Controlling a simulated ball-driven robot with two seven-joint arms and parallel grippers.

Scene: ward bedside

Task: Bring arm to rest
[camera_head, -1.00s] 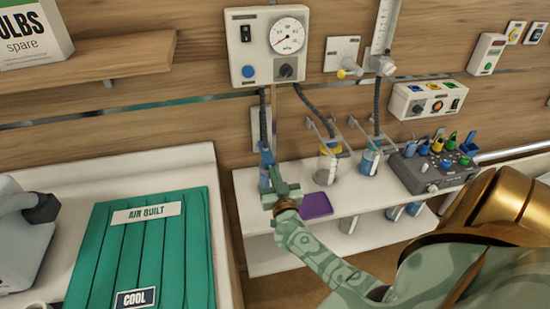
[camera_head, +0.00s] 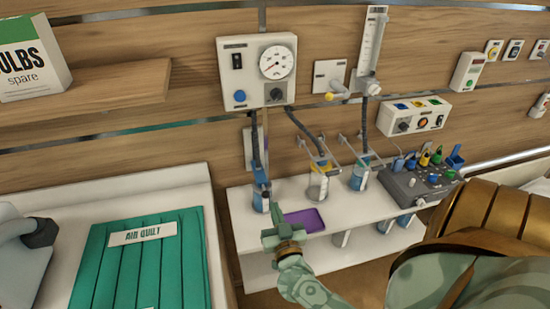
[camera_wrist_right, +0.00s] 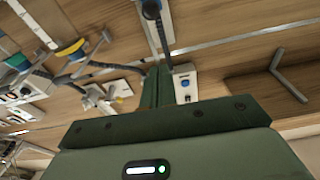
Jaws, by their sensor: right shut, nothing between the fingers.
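My right arm comes in from the lower right in the head view. Its green right gripper (camera_head: 270,238) is over the front of the white shelf, near the purple tray. The fingers are shut with nothing held. In the right wrist view the shut fingers (camera_wrist_right: 157,88) stand up from the green palm, with the wall behind them. My left gripper is in neither view.
A white shelf (camera_head: 345,225) holds a purple tray (camera_head: 305,219), several jars (camera_head: 318,186) and a grey device with coloured plugs (camera_head: 420,184). A gauge box (camera_head: 257,72) hangs above with hoses. A green quilt (camera_head: 140,265) lies at left.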

